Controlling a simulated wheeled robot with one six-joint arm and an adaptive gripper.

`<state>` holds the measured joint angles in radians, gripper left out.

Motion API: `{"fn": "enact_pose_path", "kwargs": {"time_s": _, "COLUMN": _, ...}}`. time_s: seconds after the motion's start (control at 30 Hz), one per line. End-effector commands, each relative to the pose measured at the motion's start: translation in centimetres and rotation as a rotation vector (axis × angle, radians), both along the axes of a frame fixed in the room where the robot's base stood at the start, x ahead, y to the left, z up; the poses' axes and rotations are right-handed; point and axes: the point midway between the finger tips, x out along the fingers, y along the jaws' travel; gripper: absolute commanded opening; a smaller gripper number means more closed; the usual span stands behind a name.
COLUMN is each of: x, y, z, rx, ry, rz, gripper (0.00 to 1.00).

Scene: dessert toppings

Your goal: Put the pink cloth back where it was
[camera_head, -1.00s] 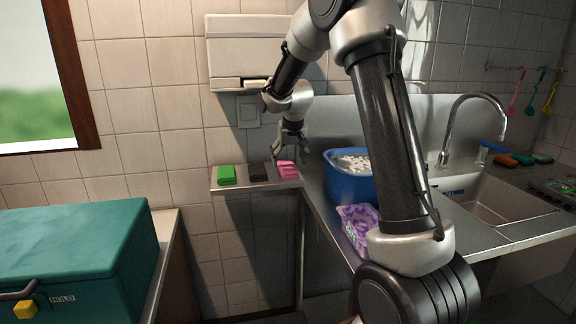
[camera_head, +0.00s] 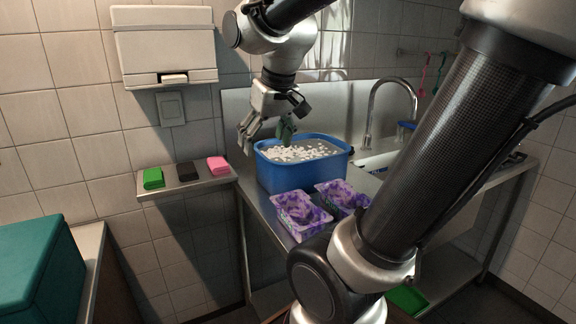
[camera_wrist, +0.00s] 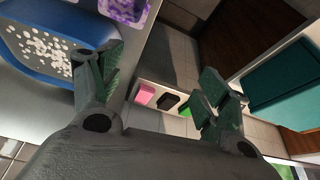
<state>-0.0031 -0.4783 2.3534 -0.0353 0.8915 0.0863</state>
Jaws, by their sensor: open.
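The pink cloth (camera_head: 218,165) lies folded at the right end of a small wall shelf (camera_head: 190,184). A dark cloth (camera_head: 187,171) and a green cloth (camera_head: 153,178) lie to its left. The pink cloth also shows in the wrist view (camera_wrist: 145,95), below and between my fingers. My gripper (camera_head: 262,140) is open and empty. It is above and to the right of the shelf, by the left edge of the blue tub, apart from the pink cloth. Its open fingers show in the wrist view (camera_wrist: 160,90).
A blue tub (camera_head: 310,172) of white bits stands on the steel counter. Two purple-patterned containers (camera_head: 300,222) stand in front of it. A wall dispenser (camera_head: 165,45) is above the shelf. A teal box (camera_head: 40,270) is at lower left.

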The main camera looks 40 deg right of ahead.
Motion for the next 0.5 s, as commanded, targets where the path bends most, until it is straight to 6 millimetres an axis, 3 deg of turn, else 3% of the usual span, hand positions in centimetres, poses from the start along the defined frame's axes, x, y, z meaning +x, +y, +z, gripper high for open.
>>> {"fn": "enact_pose_path", "kwargs": {"time_s": 0.03, "x": -2.7, "y": 0.1, "z": -0.4, "rx": 0.001, "ry": -0.007, "rz": 0.013, "gripper": 0.76}}
{"fn": "enact_pose_path", "kwargs": {"time_s": 0.1, "x": -5.6, "y": 0.3, "z": -1.3, "rx": 0.003, "ry": -0.004, "rz": 0.032, "gripper": 0.76}}
{"fn": "enact_pose_path", "kwargs": {"time_s": 0.2, "x": -8.4, "y": 0.5, "z": -2.4, "rx": 0.003, "ry": 0.0, "rz": 0.052, "gripper": 0.76}}
{"fn": "enact_pose_path", "kwargs": {"time_s": 0.3, "x": -9.7, "y": 0.5, "z": -3.1, "rx": 0.004, "ry": 0.0, "rz": 0.062, "gripper": 0.76}}
{"fn": "enact_pose_path", "kwargs": {"time_s": 0.5, "x": -10.0, "y": 0.6, "z": -3.2, "rx": 0.004, "ry": 0.002, "rz": 0.065, "gripper": 0.76}}
